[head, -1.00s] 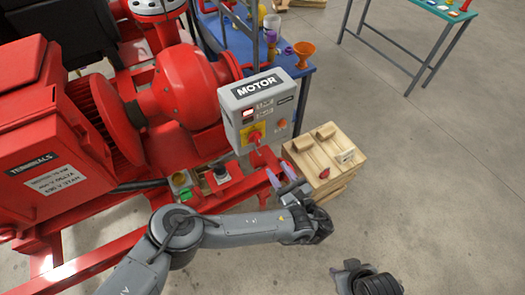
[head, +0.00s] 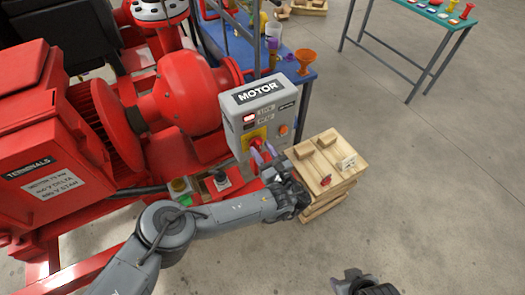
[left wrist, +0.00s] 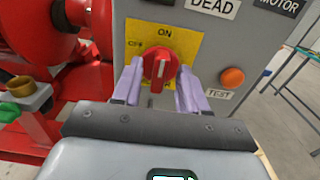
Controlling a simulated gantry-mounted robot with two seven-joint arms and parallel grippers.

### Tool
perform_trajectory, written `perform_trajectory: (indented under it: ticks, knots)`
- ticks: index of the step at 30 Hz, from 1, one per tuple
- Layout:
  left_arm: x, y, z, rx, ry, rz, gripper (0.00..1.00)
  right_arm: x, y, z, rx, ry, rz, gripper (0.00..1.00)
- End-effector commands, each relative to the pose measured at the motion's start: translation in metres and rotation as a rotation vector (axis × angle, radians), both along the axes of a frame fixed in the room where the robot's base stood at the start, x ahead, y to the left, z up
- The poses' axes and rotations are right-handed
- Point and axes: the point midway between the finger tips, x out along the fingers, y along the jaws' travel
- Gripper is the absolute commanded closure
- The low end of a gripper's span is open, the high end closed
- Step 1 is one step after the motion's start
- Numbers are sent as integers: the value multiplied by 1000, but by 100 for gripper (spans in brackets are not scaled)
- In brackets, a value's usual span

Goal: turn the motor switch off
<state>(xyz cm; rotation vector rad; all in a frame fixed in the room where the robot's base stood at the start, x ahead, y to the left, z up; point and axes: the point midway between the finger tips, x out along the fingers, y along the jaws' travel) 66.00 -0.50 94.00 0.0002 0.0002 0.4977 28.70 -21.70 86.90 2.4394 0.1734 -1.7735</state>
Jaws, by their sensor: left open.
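The grey motor control box (head: 258,100) stands on the red skid, with a "MOTOR" label on top. On its front is a red rotary switch (left wrist: 160,68) on a yellow plate (left wrist: 183,48) marked "ON" above and "OFF" at the left. The knob's pale mark and its grip stand upright, toward "ON". My left gripper (head: 263,156) is at the front of the box; in the left wrist view its pale purple fingers (left wrist: 160,85) are open, one on each side of the knob. I cannot tell whether they touch it. My right gripper (head: 362,284) is at the bottom edge, its fingers unclear.
An orange test button (left wrist: 232,78) sits right of the switch. A red lamp (head: 249,118) is lit on the box. Wooden blocks on a pallet stack (head: 322,170) stand right of my left gripper.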

Motion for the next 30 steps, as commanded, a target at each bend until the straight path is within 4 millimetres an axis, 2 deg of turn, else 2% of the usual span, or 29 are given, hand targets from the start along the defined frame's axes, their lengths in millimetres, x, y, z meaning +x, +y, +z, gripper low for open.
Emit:
perform_trajectory:
  ticks: [8, 16, 30]
  knots:
    - [1, 1, 0, 0, 0, 0, 57, 0, -1, 0, -5, 0, 4, 57]
    - [1, 1, 0, 0, 0, 1, 99, 0, -2, -1, -8, 1, 6, 57]
    - [1, 1, -1, -55, -30, 1, 100, 0, -1, -3, -3, 1, 2, 57]
